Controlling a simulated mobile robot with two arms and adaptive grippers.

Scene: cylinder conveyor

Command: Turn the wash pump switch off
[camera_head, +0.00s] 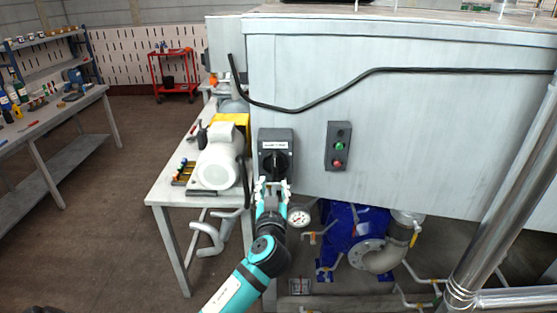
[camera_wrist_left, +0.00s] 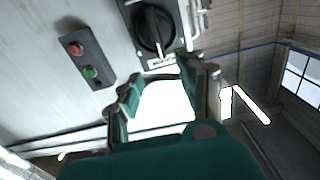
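The wash pump switch (camera_head: 276,147) is a dark grey box with a black rotary knob (camera_head: 277,163), on the front of the large grey cabinet. The knob's handle looks roughly upright in the head view, but its lower part is close behind my gripper. The switch also shows at the top of the left wrist view, with its knob (camera_wrist_left: 155,28) beyond my fingers. My left gripper (camera_head: 273,184) is at the lower edge of the switch, fingers spread. In the left wrist view the gripper (camera_wrist_left: 162,78) is open with nothing between its fingers. My right gripper is not in view.
A button box (camera_head: 338,146) with green and red buttons is right of the switch. A black cable (camera_head: 330,95) runs above. A gauge (camera_head: 299,215), blue pump (camera_head: 350,232) and pipes lie below. A workbench (camera_head: 165,188) with a white-and-yellow machine (camera_head: 219,160) stands left.

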